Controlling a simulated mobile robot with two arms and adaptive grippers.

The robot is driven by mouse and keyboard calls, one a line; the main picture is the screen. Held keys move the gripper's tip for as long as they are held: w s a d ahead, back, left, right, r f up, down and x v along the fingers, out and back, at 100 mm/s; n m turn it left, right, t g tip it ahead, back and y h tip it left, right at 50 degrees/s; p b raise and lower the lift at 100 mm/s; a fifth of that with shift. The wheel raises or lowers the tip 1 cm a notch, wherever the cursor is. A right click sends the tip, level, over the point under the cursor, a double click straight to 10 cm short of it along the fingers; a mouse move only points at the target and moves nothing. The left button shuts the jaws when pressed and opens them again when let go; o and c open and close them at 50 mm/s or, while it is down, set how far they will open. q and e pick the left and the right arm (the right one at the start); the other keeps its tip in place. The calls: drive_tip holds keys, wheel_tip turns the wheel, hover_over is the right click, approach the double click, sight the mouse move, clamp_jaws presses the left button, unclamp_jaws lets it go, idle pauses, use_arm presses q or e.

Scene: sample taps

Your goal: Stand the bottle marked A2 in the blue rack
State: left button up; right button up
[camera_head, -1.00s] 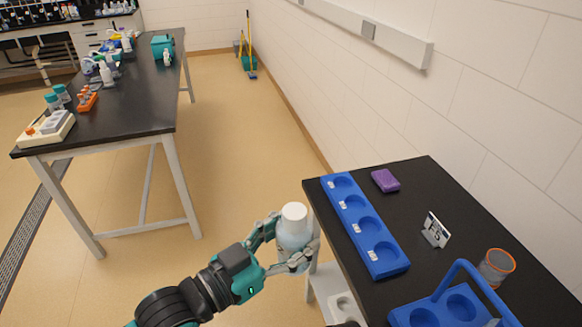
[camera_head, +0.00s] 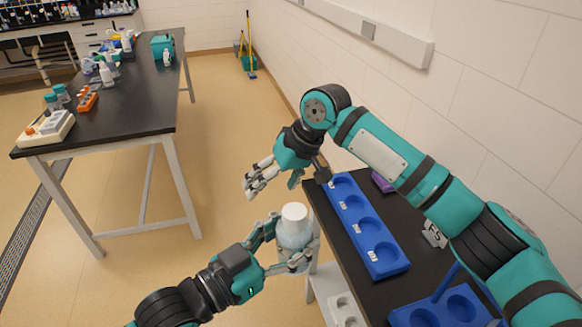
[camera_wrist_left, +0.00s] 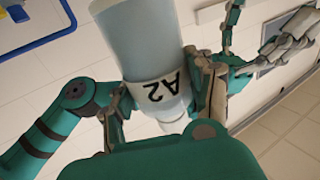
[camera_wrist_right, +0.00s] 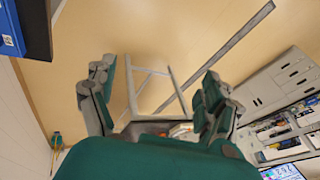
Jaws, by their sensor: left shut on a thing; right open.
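The bottle marked A2 (camera_head: 293,229) is whitish with a white cap and stands upright in my left gripper (camera_head: 290,262), off the left edge of the right-hand table. The left wrist view shows its A2 label (camera_wrist_left: 158,90) between the fingers of my left gripper (camera_wrist_left: 165,105). The blue rack (camera_head: 378,259) lies on that table, a row of round wells with small white labels; the wells I can see are empty. My right gripper (camera_head: 268,180) is open and empty, above and left of the bottle, near the rack's far end. It also shows open in the right wrist view (camera_wrist_right: 155,95).
A blue carrier (camera_head: 450,308) with a handle sits at the table's front. My right arm crosses over the table, partly hiding a purple block (camera_head: 382,182) and a small sign (camera_head: 434,235). A second black table (camera_head: 130,105) with bottles stands at left; floor lies between.

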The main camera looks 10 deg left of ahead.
drive_tip(key=s+d+r+n+h, duration=0.1)
drive_tip(key=s+r+n+h, duration=0.1)
drive_tip(key=s+r, duration=0.55)
use_arm(q)
drive_tip(key=shift+s+r, duration=0.1)
use_arm(e)
drive_tip(key=n+h, duration=0.1)
drive_tip(key=h, duration=0.2)
approach(291, 230)
drive_tip(key=w, duration=0.1)
drive_tip(key=w+a, duration=0.1)
drive_tip(key=shift+w+f+g, duration=0.1)
drive_tip(key=shift+w+g, duration=0.15)
drive_tip(key=shift+g, duration=0.05)
drive_tip(key=shift+s+d, duration=0.2)
drive_tip(key=shift+s, duration=0.1)
drive_tip(key=shift+d, duration=0.1)
wheel_tip(291, 230, down, 12)
drive_tip(key=shift+r, duration=0.2)
drive_tip(key=c, duration=1.3)
use_arm(q)
drive_tip(key=o, duration=1.5)
drive_tip(key=shift+c, duration=0.2)
use_arm(e)
drive_tip(key=shift+c, duration=0.8)
